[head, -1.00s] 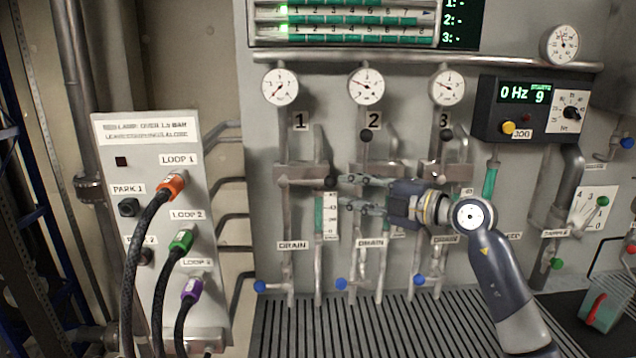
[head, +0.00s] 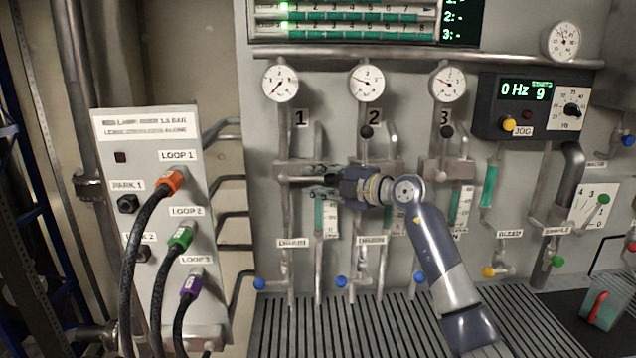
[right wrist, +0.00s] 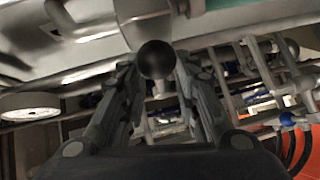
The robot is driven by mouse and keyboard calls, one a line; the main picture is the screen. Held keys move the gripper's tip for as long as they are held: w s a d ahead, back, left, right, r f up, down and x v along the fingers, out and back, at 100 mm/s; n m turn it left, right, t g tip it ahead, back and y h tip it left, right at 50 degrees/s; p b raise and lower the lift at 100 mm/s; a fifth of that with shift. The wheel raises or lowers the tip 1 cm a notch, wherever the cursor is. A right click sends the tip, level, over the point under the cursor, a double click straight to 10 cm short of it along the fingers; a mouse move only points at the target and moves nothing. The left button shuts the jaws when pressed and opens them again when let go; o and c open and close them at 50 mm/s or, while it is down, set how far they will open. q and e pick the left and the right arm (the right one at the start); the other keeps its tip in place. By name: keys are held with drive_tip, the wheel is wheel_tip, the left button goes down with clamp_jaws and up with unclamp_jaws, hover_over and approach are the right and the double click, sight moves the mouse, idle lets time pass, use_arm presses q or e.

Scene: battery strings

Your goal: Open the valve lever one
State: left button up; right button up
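Valve lever one (head: 297,181) is under the label 1 on the grey panel, lying level and pointing right from its pipe. Its black ball knob is hidden behind my gripper in the head view. In the right wrist view, the black ball (right wrist: 157,60) shows between the tips of my right gripper (right wrist: 156,75). My right gripper (head: 318,181) comes in from the right, with its fingers apart around the knob end; I cannot tell whether they touch it. My left gripper is not in view.
Levers two (head: 366,132) and three (head: 447,132) stand upright to the right, with black knobs. Gauges (head: 281,84) hang above. Blue drain handles (head: 260,284) sit below. A hose panel (head: 150,225) stands at left, and a pump control box (head: 520,108) at right.

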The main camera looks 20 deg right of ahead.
drive_tip(key=shift+w, duration=0.1)
clamp_jaws()
idle(0.3)
